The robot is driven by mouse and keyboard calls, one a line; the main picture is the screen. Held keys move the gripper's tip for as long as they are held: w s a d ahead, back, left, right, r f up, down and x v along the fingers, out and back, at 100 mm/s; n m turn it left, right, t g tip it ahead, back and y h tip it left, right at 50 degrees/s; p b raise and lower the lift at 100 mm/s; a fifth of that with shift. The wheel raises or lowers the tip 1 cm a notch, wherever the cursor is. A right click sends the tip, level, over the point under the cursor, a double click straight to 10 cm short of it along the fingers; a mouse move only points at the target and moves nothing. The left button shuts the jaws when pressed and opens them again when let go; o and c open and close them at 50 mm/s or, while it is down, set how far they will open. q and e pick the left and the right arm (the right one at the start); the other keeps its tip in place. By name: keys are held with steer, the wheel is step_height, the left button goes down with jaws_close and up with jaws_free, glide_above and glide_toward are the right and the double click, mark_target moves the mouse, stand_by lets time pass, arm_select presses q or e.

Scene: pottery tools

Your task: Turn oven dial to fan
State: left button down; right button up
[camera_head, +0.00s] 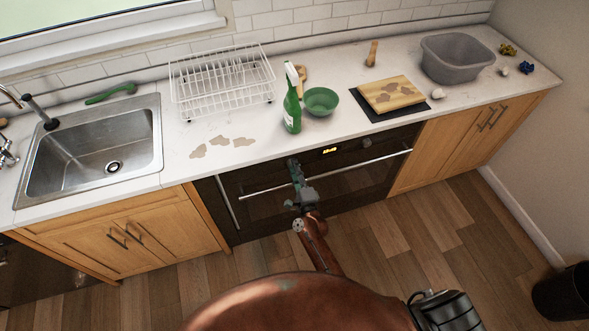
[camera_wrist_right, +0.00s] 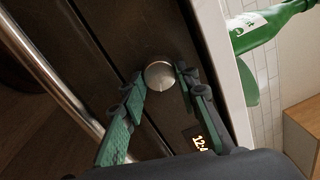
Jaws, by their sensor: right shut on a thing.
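The black oven (camera_head: 345,189) is built in under the counter, with a long metal handle (camera_head: 345,167) and a small lit clock display (camera_head: 330,151). In the right wrist view, a round silver dial (camera_wrist_right: 160,75) sits on the oven's dark front panel beside the lit clock (camera_wrist_right: 201,144). My right gripper (camera_head: 295,165) is at the oven's panel, left of the clock. In the wrist view its green-padded fingers (camera_wrist_right: 161,84) are on both sides of the dial, shut on it. Any dial markings are not readable. My left gripper is not in view.
The oven handle (camera_wrist_right: 62,70) runs close beside the panel. On the counter above stand a green spray bottle (camera_head: 291,105), a green bowl (camera_head: 320,101), a dish rack (camera_head: 222,82) and a cutting board (camera_head: 391,94). Open floor lies in front.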

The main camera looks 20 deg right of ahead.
steer(key=shift+m, duration=0.8)
steer(key=o, duration=1.1)
steer(key=shift+o, duration=0.2)
steer(key=s, duration=1.2)
steer(key=shift+f, duration=0.4)
